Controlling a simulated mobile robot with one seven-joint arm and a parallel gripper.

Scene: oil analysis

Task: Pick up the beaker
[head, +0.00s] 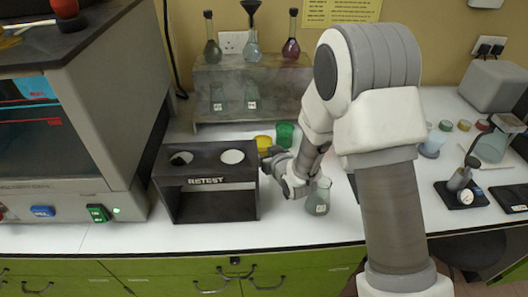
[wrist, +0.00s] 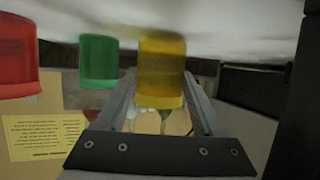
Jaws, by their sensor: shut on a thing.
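The clear glass beaker (head: 318,202) with a white label stands upright on the white counter, just right of my wrist in the head view. I cannot make it out in the wrist view. My gripper (head: 273,158) points back and left, low over the counter, away from the beaker. In the wrist view, which is upside down, its two fingers (wrist: 162,78) lie flush along both sides of a yellow cup (wrist: 162,55). The yellow cup (head: 263,142) shows beyond the fingers in the head view. The contact itself is partly hidden there.
A black RETEST stand (head: 215,205) is close left of my gripper. A green cup (head: 285,136) stands beside the yellow one; a red cup (wrist: 15,60) shows in the wrist view. A shelf (head: 270,110) with glassware is behind. Scales (head: 462,196) stand at right.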

